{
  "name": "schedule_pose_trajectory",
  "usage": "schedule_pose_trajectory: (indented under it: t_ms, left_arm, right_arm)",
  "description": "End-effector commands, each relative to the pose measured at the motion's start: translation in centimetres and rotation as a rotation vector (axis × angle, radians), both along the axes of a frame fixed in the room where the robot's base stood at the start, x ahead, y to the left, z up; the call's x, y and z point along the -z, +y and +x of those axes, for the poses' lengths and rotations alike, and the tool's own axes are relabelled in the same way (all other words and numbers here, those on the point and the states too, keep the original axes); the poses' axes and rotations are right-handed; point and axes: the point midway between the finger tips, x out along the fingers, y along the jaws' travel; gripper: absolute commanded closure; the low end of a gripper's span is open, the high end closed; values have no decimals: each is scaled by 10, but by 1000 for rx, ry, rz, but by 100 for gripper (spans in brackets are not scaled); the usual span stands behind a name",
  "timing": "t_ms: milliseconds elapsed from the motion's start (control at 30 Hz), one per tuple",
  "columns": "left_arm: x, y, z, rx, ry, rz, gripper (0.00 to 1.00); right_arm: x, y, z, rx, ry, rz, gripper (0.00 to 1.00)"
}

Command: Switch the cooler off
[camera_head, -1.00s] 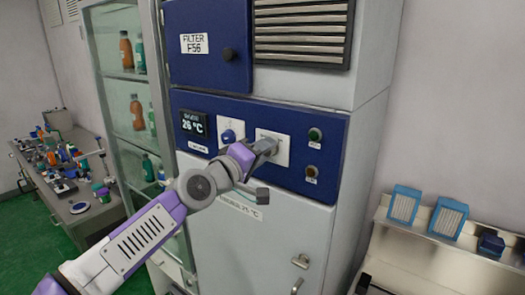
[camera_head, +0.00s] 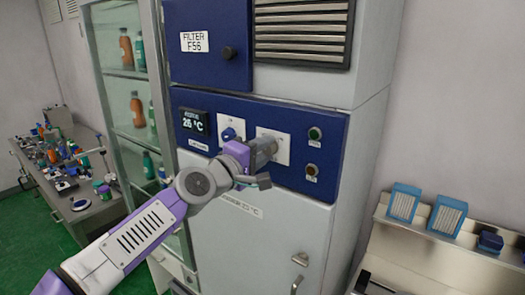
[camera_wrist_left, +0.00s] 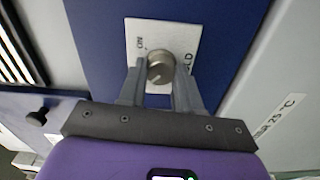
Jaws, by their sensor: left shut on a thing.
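The cooler (camera_head: 262,238) is a tall grey-white cabinet with a dark blue control panel and a display (camera_head: 194,121) reading about 26 °C. A round metallic knob (camera_wrist_left: 161,67) sits on a white plate (camera_wrist_left: 186,30) marked "ON" in the left wrist view; the rest of the lettering is partly hidden. My left gripper (camera_head: 268,147) is at this plate, its fingers shut on the knob from both sides. In the head view the gripper hides the knob. My right gripper is not in view.
A blue knob (camera_head: 229,134) on its own white plate is just left of my gripper. A green button (camera_head: 315,133) and an amber button (camera_head: 312,170) are to the right. A glass-door cabinet (camera_head: 128,110) stands left; a shelf with blue filters (camera_head: 404,204) is right.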

Motion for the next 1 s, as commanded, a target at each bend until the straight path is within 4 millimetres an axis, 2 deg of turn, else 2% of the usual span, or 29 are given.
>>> schedule_pose_trajectory:
  t_ms: [133,167,300,333,667,1000]
  left_arm:
    - [-1,1,0,-2,0,-4,97]
    - [-1,1,0,-1,0,-4,65]
    - [-1,0,0,-1,0,-2,44]
    - [-1,0,0,-1,0,-1,41]
    - [0,3,-3,-1,-1,-1,41]
    - [3,32,-43,-3,-2,-1,41]
  right_arm:
    - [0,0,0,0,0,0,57]
    - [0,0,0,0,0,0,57]
    - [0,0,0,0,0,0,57]
    - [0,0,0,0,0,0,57]
    - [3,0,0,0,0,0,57]
    - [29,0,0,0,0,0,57]
